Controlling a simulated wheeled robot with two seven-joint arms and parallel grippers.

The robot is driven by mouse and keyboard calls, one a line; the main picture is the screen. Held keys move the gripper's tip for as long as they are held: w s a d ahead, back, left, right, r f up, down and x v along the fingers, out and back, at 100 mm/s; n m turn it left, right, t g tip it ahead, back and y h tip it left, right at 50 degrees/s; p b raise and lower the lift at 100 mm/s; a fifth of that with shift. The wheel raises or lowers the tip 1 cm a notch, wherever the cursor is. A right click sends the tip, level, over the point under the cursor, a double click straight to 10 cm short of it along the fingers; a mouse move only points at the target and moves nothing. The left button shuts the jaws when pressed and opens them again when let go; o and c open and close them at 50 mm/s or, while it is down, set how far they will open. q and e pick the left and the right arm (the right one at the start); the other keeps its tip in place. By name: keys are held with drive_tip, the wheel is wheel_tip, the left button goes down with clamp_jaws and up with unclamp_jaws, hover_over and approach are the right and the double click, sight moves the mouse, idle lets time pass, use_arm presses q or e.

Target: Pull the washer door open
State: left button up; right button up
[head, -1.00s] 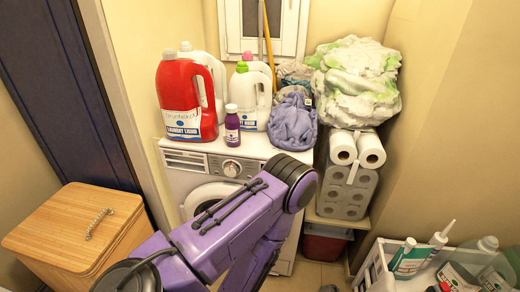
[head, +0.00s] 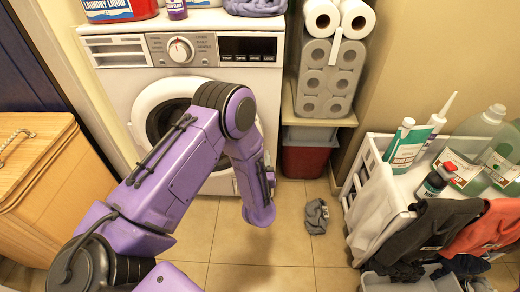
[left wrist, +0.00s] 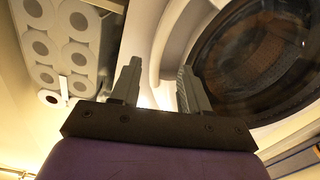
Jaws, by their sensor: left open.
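The white washer (head: 110,75) stands against the back wall. Its round door (head: 150,98), a white ring around dark glass, looks shut and is partly hidden by my left arm in the head view. In the left wrist view the dark door glass (left wrist: 265,55) fills the upper right, with the white ring curving down beside it. My left gripper (left wrist: 157,88) is open and empty, its fingers pointing toward the ring's edge. The right finger overlaps the ring in the picture; contact cannot be told. In the head view my arm hides the fingers. My right gripper is not in view.
A shelf (head: 340,119) with toilet rolls (head: 328,78) and a red bin (head: 305,160) stands right of the washer. A white rack (head: 375,180) with bottles is at the right, a wooden hamper (head: 50,190) at the left. A grey cloth (head: 316,215) lies on the otherwise clear middle floor.

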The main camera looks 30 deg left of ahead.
use_arm(q)
drive_tip(key=b+x, duration=0.1)
drive_tip(key=x, duration=0.7)
drive_tip(key=shift+d, duration=0.1)
clamp_jaws()
